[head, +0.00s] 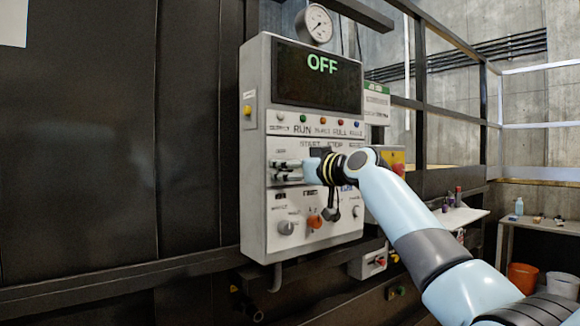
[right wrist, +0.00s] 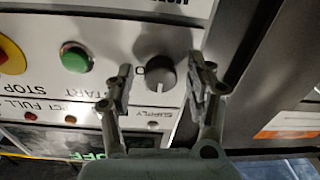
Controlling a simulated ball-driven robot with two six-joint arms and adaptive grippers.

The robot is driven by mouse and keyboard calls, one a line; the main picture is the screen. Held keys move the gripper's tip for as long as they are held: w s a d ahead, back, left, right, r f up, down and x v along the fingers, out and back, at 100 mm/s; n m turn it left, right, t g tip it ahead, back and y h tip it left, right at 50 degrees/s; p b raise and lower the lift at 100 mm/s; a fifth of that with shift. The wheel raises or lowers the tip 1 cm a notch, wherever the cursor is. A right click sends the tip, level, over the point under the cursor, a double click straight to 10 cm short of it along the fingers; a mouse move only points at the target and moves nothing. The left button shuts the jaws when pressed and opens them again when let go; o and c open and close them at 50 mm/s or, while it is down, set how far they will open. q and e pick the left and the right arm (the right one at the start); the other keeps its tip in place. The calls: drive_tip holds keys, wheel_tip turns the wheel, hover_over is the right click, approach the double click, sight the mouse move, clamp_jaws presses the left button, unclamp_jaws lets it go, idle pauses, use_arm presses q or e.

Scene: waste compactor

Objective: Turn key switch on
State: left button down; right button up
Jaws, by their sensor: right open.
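The grey control panel (head: 254,210) stands upright on the machine, and its screen (head: 322,78) reads OFF in green. My right gripper (head: 286,171) is at the panel's left side, in front of the upper row of controls. In the right wrist view the panel is turned, and a round grey switch knob (right wrist: 160,73) with a pale mark lies between my open fingers, near SUPPLY lettering. The fingers are on either side of it with gaps, and I cannot tell if they touch. In the head view my gripper hides this knob. My left gripper is not in view.
A green START button (right wrist: 75,57) and a red STOP button (right wrist: 10,55) on yellow are beside the knob. A gauge (head: 316,24) sits on top. A shelf (head: 459,217) is to the right.

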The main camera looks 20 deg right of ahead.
clamp_jaws()
idle(0.3)
drive_tip(key=shift+m, duration=0.3)
drive_tip(key=m+p, duration=0.4)
drive_tip(key=m, duration=0.7)
drive_tip(key=shift+m, duration=0.3)
idle(0.4)
unclamp_jaws()
